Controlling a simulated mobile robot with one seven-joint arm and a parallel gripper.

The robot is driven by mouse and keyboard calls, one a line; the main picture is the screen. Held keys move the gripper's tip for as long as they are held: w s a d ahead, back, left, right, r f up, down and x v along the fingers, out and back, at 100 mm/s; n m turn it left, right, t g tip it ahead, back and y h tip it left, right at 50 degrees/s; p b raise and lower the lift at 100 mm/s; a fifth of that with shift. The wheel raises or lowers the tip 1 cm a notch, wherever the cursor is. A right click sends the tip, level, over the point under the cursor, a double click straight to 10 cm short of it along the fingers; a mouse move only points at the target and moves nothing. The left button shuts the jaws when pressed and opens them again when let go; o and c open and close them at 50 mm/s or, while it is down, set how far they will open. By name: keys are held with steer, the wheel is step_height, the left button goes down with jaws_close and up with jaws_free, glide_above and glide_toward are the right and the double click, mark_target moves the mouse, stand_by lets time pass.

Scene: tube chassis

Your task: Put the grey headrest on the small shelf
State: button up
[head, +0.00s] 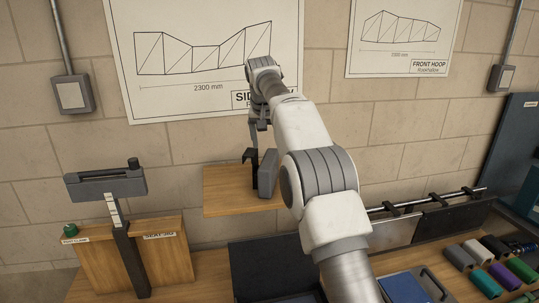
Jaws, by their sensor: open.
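The grey headrest (268,173), a rounded grey pad with a black bracket at its left side, stands upright at the small wooden shelf (225,189) on the wall. Its base appears to rest on the shelf, though my arm hides part of its right side. My gripper (254,146) is open, pointing down just above and at the bracket's top. I cannot tell whether the fingers touch it.
At left, a wooden seat panel (165,262) carries a black post with a grey crosspiece (105,185). A green knob (70,229) is beside it. Wall posters hang behind.

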steer(key=s+d+r, duration=0.5)
steer(key=s+r, duration=0.5)
steer(key=s+d+n, duration=0.1)
steer(key=s+d, duration=0.1)
steer(key=s, duration=0.5)
steer(key=s+d, duration=0.3)
steer(key=s, duration=0.3)
steer(key=s+d+f, duration=0.1)
steer(key=s+f, duration=0.3)
steer(key=s, duration=0.4)
steer(key=s+d+f, duration=0.1)
steer(key=s+f, duration=0.3)
steer(key=s, duration=0.3)
steer(key=s+d+f+n+t, duration=0.1)
steer(key=s+f, duration=0.4)
steer(key=s, duration=0.3)
steer(key=shift+s+y, duration=0.3)
steer(key=shift+y, duration=0.1)
